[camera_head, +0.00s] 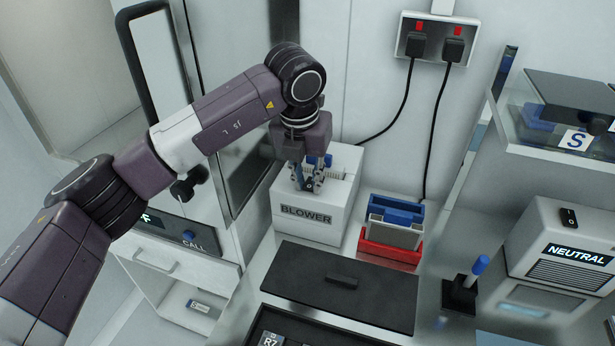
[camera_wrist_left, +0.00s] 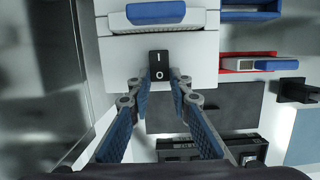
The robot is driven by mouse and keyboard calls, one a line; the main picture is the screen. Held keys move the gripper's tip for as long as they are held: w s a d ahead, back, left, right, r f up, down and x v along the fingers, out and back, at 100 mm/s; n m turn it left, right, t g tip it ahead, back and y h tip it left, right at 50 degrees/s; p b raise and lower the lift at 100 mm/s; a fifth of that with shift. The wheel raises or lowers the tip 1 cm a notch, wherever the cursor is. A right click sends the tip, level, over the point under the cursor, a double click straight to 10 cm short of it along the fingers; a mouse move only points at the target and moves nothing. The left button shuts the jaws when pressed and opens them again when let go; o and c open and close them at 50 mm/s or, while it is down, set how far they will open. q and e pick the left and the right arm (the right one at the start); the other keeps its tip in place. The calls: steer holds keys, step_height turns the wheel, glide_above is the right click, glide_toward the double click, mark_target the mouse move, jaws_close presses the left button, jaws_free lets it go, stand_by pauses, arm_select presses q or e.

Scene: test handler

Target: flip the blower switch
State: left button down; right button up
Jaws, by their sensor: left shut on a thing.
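The white blower box (camera_head: 312,222), labelled BLOWER, stands on the bench against the wall. It also shows in the left wrist view (camera_wrist_left: 205,50). Its black rocker switch (camera_wrist_left: 159,65), marked I and O, is on the box's top. My left gripper (camera_head: 309,187) points down over the box. In the left wrist view its blue-padded fingers (camera_wrist_left: 160,88) close in on the two sides of the switch and are shut on it. In the head view the fingers mostly hide the switch. My right gripper is in neither view.
A red-and-blue holder (camera_head: 393,225) stands just right of the box. Two plugs with cables (camera_head: 435,40) hang behind. A CALL panel (camera_head: 180,235) is at left.

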arm_select(q)
steer(key=shift+w+d+r+g+y+p, duration=0.1)
steer(key=shift+w+r+g+y+p, duration=0.2)
steer(key=shift+g+p, duration=0.7)
steer(key=shift+f, duration=0.1)
steer(key=c, duration=1.8)
jaws_free()
steer(key=shift+o, duration=0.2)
step_height(320, 180, up, 12)
steer(key=shift+s, duration=0.4)
